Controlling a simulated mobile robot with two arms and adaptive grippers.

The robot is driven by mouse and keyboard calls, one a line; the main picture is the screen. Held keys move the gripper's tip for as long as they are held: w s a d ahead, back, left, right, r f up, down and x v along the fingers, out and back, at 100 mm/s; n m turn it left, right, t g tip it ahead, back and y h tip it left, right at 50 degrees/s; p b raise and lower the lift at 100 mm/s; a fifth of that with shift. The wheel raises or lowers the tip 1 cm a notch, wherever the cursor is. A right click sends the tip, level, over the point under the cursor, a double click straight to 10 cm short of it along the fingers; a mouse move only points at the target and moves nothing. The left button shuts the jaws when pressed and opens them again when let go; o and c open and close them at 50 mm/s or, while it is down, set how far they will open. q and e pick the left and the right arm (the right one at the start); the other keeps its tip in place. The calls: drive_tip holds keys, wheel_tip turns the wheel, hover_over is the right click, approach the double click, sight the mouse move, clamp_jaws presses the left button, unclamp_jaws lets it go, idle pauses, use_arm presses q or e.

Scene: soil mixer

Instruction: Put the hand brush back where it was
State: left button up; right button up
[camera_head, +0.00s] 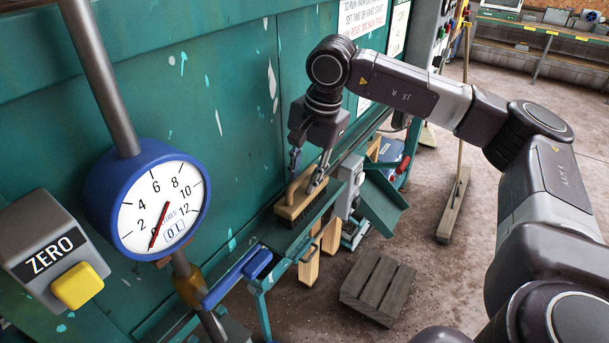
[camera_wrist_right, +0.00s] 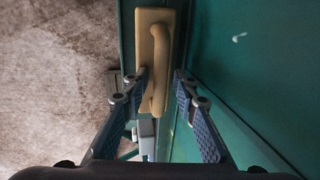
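The hand brush (camera_head: 299,205) has a tan wooden back with a raised handle and dark bristles. In the head view it rests bristles down on the narrow green ledge (camera_head: 284,239) along the machine wall. My right gripper (camera_head: 306,172) is just above it, pointing down, fingers apart. In the right wrist view the brush (camera_wrist_right: 153,60) lies ahead, its handle between the open fingers (camera_wrist_right: 160,88) with space visible on the right side; whether the left finger touches it I cannot tell. My left gripper is not in view.
A round dial (camera_head: 160,205) and a grey box with a yellow ZERO button (camera_head: 79,286) stand at the left. A wooden slatted crate (camera_head: 377,287) is on the floor below the ledge. A floor broom (camera_head: 453,206) stands further back. The green wall (camera_head: 190,110) is close beside the ledge.

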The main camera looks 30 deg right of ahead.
sight(314, 192)
drive_tip(key=shift+r, duration=0.5)
drive_tip(key=b+v, duration=0.3)
drive_tip(key=v, duration=0.8)
drive_tip(key=shift+s+d, duration=0.1)
